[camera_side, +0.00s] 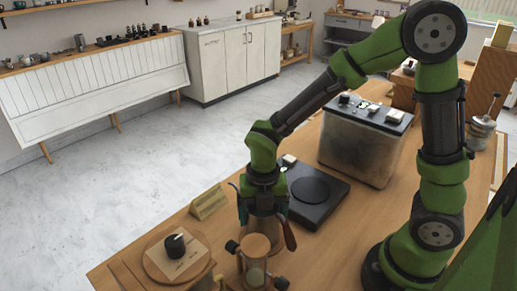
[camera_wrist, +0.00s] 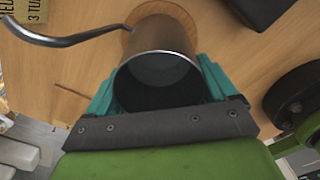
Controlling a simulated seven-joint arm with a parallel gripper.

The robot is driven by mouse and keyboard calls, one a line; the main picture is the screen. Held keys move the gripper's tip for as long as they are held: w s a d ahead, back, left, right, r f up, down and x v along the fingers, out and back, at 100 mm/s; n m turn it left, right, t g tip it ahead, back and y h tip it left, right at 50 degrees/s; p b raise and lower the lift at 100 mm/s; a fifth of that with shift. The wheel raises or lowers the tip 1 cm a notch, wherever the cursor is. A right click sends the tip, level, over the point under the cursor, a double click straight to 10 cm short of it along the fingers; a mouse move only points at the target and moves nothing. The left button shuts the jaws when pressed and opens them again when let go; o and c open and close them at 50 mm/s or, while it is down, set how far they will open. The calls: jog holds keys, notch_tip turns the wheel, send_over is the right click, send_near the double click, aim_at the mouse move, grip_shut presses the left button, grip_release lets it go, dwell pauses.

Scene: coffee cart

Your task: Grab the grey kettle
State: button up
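The grey kettle (camera_wrist: 158,40) is a metal pot with an open top and a thin curved spout (camera_wrist: 75,38). In the wrist view I look down into its dark inside. My gripper (camera_wrist: 158,85) has a teal finger on each side of it, with no clear gap between fingers and wall. In the side view my gripper (camera_side: 262,206) points down at the front of the wooden counter, and the kettle is largely hidden by the fingers there. A brown handle (camera_side: 290,235) shows at its right. I cannot tell whether its base touches the surface below.
A black scale (camera_side: 314,192) lies right behind the gripper, with a large grey box (camera_side: 366,146) beyond. A wooden-topped glass vessel (camera_side: 255,247) stands close in front. A round board with a black knob (camera_side: 176,245) and a small wooden sign (camera_side: 209,202) are at left.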

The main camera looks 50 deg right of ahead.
jog(key=c, duration=0.7)
jog(key=shift+c, duration=0.2)
jog(key=shift+r, duration=0.15)
